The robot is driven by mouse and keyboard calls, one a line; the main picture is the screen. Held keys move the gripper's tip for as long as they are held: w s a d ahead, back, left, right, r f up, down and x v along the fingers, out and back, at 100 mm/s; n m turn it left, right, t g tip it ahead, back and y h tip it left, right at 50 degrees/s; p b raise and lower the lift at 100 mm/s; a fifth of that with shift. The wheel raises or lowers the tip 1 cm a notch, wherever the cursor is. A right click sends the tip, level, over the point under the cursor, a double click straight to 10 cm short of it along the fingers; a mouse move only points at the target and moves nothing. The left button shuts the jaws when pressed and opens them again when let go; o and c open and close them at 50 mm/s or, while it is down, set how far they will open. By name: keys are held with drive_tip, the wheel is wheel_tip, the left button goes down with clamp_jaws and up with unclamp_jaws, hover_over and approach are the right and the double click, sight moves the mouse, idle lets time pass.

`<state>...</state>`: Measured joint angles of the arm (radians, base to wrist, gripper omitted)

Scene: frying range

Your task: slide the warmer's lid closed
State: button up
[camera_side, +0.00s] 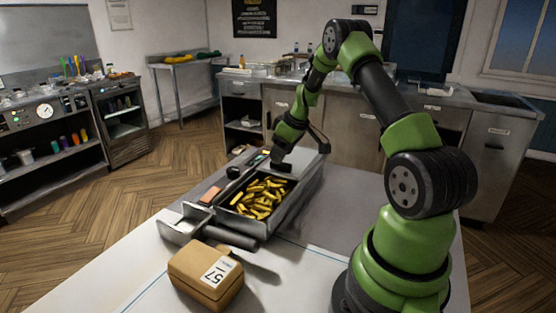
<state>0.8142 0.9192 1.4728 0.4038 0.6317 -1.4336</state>
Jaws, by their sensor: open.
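The warmer (283,219) is a long metal tray-like unit on the white table. Its near part stands open and shows several yellow fries (258,196) inside. A flat grey lid (308,161) appears to cover the far end. My gripper (278,161) is open, pointing down at the far end of the open part, near the lid's near edge. The fingertips are small and dark here, and I cannot tell whether they touch the lid.
A brown box (205,278) marked 57 sits at the table's front. A metal scoop (184,226) with a dark handle lies between the box and the warmer. The table right of the warmer is mostly clear up to my base.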

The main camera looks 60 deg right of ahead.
drive_tip(key=shift+x, duration=1.65)
drive_tip(key=shift+c, duration=0.4)
clamp_jaws()
drive_tip(key=a, duration=1.4)
drive_tip(key=shift+w+r, duration=0.15)
drive_tip(key=shift+d, duration=0.1)
drive_tip(key=shift+o, duration=0.4)
unclamp_jaws()
drive_tip(key=v, duration=1)
